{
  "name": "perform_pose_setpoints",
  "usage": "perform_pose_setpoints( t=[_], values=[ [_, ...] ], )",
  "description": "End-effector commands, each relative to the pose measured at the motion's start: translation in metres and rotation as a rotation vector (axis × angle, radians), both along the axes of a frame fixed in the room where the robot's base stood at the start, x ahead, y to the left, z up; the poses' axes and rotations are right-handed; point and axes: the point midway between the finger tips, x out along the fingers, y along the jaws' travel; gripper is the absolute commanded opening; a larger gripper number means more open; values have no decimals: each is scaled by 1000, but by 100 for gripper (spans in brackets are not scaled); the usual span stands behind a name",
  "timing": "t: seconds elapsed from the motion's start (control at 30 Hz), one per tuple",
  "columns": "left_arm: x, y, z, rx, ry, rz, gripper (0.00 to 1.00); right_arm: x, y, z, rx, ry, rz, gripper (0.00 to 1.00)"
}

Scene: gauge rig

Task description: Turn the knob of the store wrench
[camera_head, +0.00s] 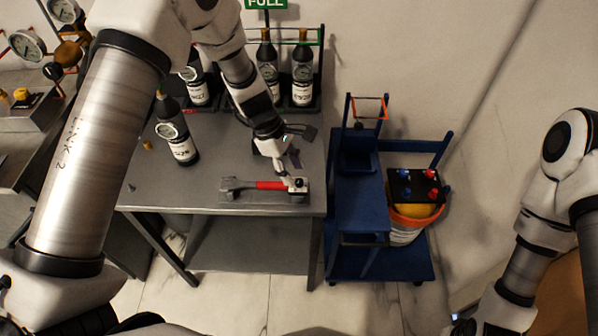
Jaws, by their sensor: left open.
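The store wrench (258,184) lies on the grey metal table near its front edge. It has grey jaws at the left, a red handle, and a grey block end with a small dark knob (298,183) at the right. My left gripper (296,146) is open, just behind and above the knob end, with its dark fingers spread. It looks apart from the wrench, though the small gap is hard to judge. My right arm is at the right edge; its gripper does not show.
Dark bottles with gauges stand in racks at the table's back, and one bottle (181,142) stands nearer the middle left. A blue cart (356,205) stands right of the table, with an orange-rimmed bucket (404,232) on it. Gauges on pipes are at the upper left.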

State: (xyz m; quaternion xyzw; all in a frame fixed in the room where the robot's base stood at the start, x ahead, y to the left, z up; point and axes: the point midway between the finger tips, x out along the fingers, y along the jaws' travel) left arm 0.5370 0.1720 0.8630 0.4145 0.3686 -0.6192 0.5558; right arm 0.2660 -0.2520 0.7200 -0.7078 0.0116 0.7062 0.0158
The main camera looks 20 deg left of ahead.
Motion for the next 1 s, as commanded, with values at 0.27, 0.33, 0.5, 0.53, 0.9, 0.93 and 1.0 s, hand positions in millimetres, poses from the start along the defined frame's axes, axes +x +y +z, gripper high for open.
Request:
perform_pose_setpoints(
  t=[0.27,0.33,0.5,0.53,0.9,0.93,1.0],
  values=[
    [-1,-11,-27,1,0,-1,46,1,0,1,0,-1,-1,40],
    [-1,-11,-27,1,0,-1,46,1,0,1,0,-1,-1,40],
    [-2,-11,-27,1,0,-1,21,1,0,1,0,-1,-1,40],
    [-2,-11,-27,1,0,-1,11,1,0,1,0,-1,-1,40],
    [-2,-11,-27,1,1,-11,0,1,0,2,0,-2,-1,40],
    [-2,-11,-27,1,1,-17,0,1,0,2,0,-2,-1,40],
    [-2,-11,-27,1,1,-32,0,1,0,3,0,-2,-1,40]
  ],
)
